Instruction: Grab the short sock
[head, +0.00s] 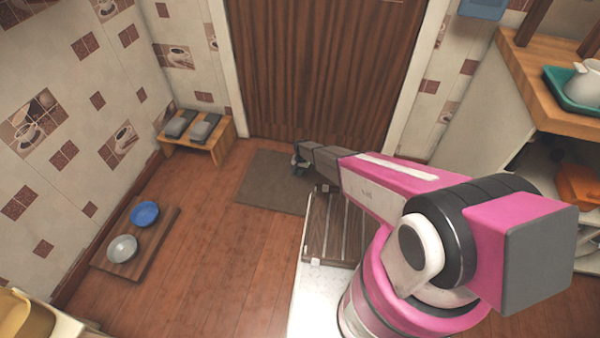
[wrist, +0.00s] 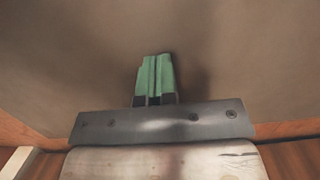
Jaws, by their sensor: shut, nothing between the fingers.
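No sock can be made out in either view. My gripper (head: 299,160) is over the grey-brown mat (head: 262,182) in front of the door in the head view. Its green fingers (wrist: 155,75) are together in the wrist view, with nothing between them. Below and beyond them the wrist view shows the plain surface of the mat (wrist: 235,55). My arm hides part of the floor to the right of the mat.
A low wooden bench (head: 222,150) with two grey items stands by the back wall. A green tray (head: 552,78) is on the right counter. Floor between board and mat is clear.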

